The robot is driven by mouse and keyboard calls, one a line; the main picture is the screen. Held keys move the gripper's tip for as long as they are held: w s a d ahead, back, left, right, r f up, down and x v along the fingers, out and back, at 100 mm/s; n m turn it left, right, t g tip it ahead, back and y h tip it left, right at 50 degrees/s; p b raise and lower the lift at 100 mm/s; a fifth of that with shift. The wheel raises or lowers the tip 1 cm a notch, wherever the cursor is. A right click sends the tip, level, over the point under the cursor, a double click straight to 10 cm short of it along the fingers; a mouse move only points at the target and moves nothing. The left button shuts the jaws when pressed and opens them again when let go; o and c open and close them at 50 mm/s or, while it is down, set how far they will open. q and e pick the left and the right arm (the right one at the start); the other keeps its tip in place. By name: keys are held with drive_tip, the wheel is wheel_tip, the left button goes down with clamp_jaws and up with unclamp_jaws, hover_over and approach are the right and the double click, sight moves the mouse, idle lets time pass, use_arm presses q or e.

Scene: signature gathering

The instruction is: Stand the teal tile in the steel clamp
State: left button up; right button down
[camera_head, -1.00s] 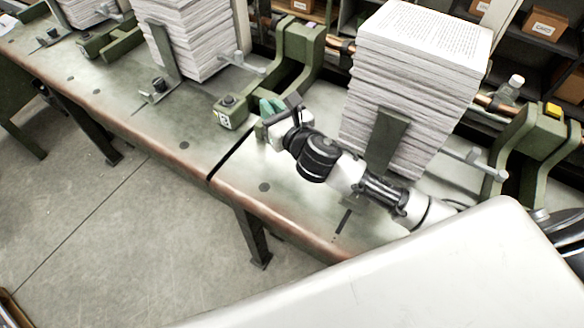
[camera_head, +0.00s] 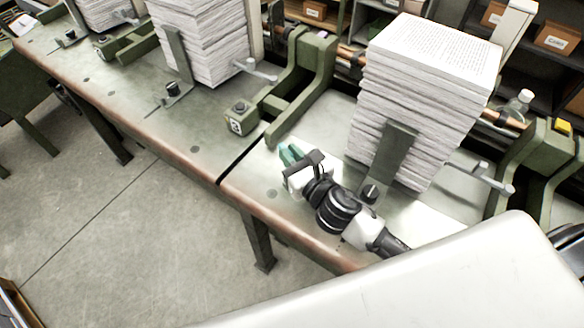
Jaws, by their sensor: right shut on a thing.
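The teal tile (camera_head: 290,155) shows as a small blue-green piece at the tip of my right gripper (camera_head: 296,164). The gripper is shut on it, above the bench near its front edge, and hides part of it. I cannot tell for certain which fitting is the steel clamp. A grey metal upright with a dark knob (camera_head: 391,155) stands against the front of the right paper stack, to the right of my gripper. My left gripper is not in view.
A tall paper stack (camera_head: 430,70) stands right of my gripper, and another (camera_head: 203,40) stands back left. Green frames (camera_head: 302,85) with protruding handles stand between and beside them. Bare bench top (camera_head: 195,125) lies to the left. Shelves with boxes stand behind.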

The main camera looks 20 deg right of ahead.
drive_tip(key=shift+s+f, duration=0.15)
drive_tip(key=shift+s, duration=0.15)
drive_tip(key=shift+s+f, duration=0.1)
drive_tip(key=shift+f, duration=0.2)
drive_tip(key=shift+f+b, duration=0.45)
drive_tip(key=shift+f, duration=1.3)
drive_tip(key=shift+f, duration=0.1)
drive_tip(key=shift+f, duration=0.15)
drive_tip(key=c, duration=1.1)
unclamp_jaws()
